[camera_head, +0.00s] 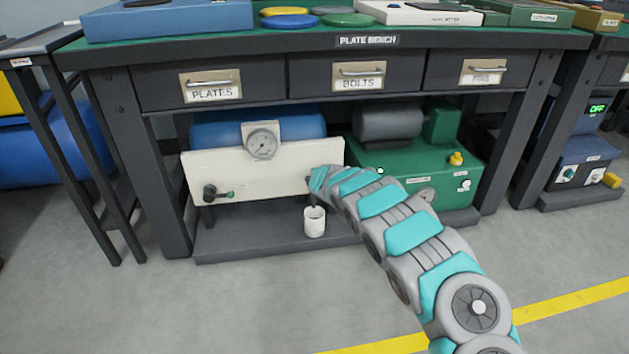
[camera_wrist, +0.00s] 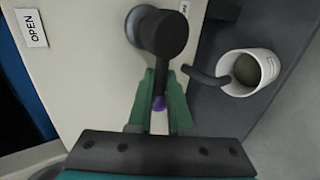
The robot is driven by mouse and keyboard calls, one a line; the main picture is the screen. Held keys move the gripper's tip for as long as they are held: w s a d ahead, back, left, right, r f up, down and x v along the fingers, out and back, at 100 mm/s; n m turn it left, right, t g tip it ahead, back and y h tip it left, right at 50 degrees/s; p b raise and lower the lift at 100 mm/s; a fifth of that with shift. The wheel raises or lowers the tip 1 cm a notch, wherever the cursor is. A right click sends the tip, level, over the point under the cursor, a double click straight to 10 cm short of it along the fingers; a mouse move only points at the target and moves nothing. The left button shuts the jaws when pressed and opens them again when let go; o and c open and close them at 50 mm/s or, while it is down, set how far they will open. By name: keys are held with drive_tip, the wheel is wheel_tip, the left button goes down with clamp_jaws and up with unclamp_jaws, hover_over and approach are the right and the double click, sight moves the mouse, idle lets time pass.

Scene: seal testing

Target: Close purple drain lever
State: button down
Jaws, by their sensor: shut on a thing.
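The drain lever shows in the wrist view as a dark arm from a round black hub (camera_wrist: 165,32), with a purple tip (camera_wrist: 159,103). The two green fingers of my gripper (camera_wrist: 163,82) lie on either side of the lever, shut on it. In the head view my own wrist and arm (camera_head: 345,190) reach the right end of the cream panel (camera_head: 265,178) under the bench and hide the lever and fingers.
A curved dark spout (camera_wrist: 205,78) ends over a white cup (camera_wrist: 237,90), also in the head view (camera_head: 314,222), on the low grey shelf. An OPEN label (camera_wrist: 32,27) is on the panel. The front floor is clear.

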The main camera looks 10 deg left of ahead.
drive_tip(key=shift+f, duration=0.1)
drive_tip(key=c, duration=1.1)
unclamp_jaws()
drive_tip(key=shift+s+r, duration=0.15)
drive_tip(key=shift+r, duration=0.05)
drive_tip(key=shift+v, duration=3.65)
drive_tip(key=shift+d+f, duration=0.1)
